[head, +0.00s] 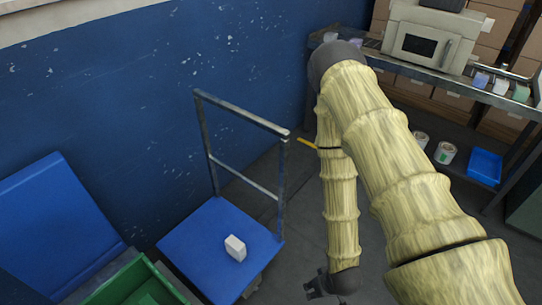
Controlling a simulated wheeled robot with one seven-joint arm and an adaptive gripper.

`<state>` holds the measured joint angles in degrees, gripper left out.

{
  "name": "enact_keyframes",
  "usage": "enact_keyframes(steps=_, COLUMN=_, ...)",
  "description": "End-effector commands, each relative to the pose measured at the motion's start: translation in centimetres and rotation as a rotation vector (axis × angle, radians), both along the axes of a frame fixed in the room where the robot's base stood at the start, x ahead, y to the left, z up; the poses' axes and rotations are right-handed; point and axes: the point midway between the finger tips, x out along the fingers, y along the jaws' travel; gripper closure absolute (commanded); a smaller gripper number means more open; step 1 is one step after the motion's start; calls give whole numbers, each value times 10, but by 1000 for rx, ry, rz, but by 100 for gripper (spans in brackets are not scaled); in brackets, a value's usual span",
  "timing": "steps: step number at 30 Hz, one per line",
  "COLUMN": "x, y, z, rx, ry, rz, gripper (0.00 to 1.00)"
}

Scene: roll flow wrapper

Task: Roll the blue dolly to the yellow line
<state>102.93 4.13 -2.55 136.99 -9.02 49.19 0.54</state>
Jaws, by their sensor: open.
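The blue dolly (200,238) stands on the dark floor near the blue wall. It has a flat blue deck and an upright grey metal push handle (240,112) at its far side. A small pale box (235,247) sits on the deck. A short piece of the yellow line (306,142) shows on the floor beyond the dolly, partly hidden behind my arm. My gripper (314,287) is low at the bottom centre, to the right of the dolly and apart from it. It is open, and nothing shows between its fingers.
A green crate (122,283) and a blue panel (55,215) are at the left. A workbench (455,85) carrying a machine (428,42) stands at the upper right, with paint cans (445,152) and a blue bin (485,166) below. Some floor is clear between dolly and bench.

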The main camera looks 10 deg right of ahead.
Motion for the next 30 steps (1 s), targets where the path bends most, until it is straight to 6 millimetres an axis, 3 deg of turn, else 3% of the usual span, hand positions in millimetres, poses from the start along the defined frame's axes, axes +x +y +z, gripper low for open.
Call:
enact_keyframes(steps=1, x=44, y=-6, z=-2, rx=21, ry=-117, rz=29, gripper=54)
enact_keyframes(steps=4, x=128, y=-14, z=18, rx=80, ry=-372, rz=108, gripper=54)
enact_keyframes(steps=6, x=179, y=-21, z=42, rx=125, ry=-545, rz=165, gripper=54)
enact_keyframes(steps=9, x=236, y=-30, z=85, rx=193, ry=-773, rz=251, gripper=54)
enact_keyframes(steps=12, x=272, y=-40, z=129, rx=262, ry=-965, rz=333, gripper=54)
enact_keyframes(steps=16, x=294, y=-50, z=176, rx=337, ry=-1139, rz=419, gripper=54)
enact_keyframes(steps=20, x=301, y=-57, z=204, rx=386, ry=-1230, rz=471, gripper=54)
enact_keyframes(steps=24, x=304, y=-57, z=214, rx=405, ry=-1262, rz=491, gripper=54)
enact_keyframes(steps=30, x=322, y=-43, z=215, rx=406, ry=-1261, rz=492, gripper=54)
